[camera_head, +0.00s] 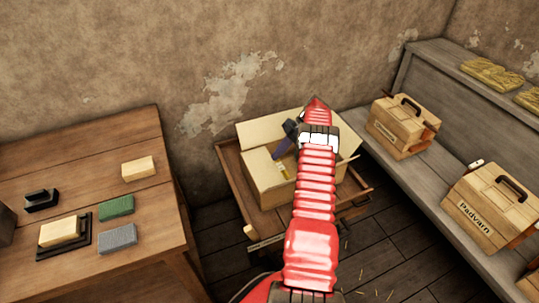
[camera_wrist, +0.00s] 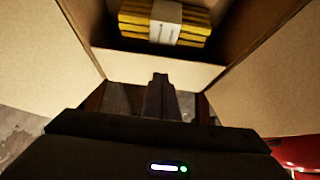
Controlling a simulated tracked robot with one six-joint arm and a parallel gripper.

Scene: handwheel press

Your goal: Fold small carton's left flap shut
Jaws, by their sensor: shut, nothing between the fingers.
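The small carton (camera_head: 270,192) stands open on a wooden tray in the head view, partly hidden behind my red arm. A pale flap (camera_head: 268,130) stands up at its upper left. In the wrist view, one open flap (camera_wrist: 40,60) spreads out on the left and another (camera_wrist: 275,85) on the right. A yellow bundle with a pale band (camera_wrist: 165,22) lies inside the carton. My gripper (camera_wrist: 160,80) is shut and empty, its tips in front of the carton's near edge (camera_wrist: 120,68) in the wrist view. In the head view my gripper (camera_head: 281,151) is over the carton; contact cannot be told.
The wooden tray (camera_head: 232,173) has raised edges around the carton. A workbench (camera_head: 70,149) at left holds several blocks and a stamp-like tool. A grey shelf (camera_head: 388,163) at right carries wooden boxes with handles (camera_head: 397,128). Dark plank floor lies between.

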